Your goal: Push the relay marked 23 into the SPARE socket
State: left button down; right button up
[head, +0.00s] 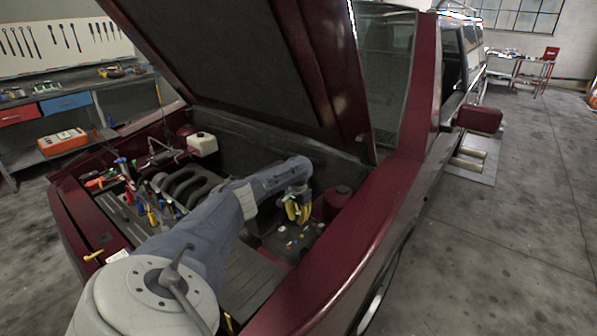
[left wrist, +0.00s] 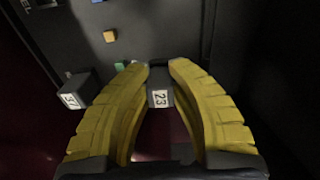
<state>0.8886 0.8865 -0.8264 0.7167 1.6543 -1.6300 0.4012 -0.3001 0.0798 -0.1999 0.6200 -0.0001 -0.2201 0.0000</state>
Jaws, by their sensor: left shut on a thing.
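My left gripper (head: 297,212), with yellow fingers, is down in the engine bay at its right side. In the left wrist view the fingertips (left wrist: 160,72) are closed on a dark relay with a white label marked 23 (left wrist: 160,98). The relay is between the fingers, over a dark panel. I cannot tell whether its underside touches anything. I cannot make out a socket marked SPARE; part of a light label shows at the top left corner of the wrist view, too cut off to read. My right gripper is not in view.
Another dark relay with a white number label (left wrist: 74,95) stands just left of the fingers. An orange fuse (left wrist: 110,36) and a green one (left wrist: 120,66) are on the panel. The raised hood (head: 225,60) hangs over the bay; a dark red round part (head: 337,203) stands beside the gripper.

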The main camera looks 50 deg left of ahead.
pick_arm(q)
jog(key=shift+f, duration=0.3)
jog(key=c, duration=1.2)
grip_release()
notch_tip(320, 180, up, 12)
jog(key=shift+f, duration=0.1)
notch_tip(320, 180, down, 12)
jog(key=shift+r, duration=0.2)
dwell(0.4)
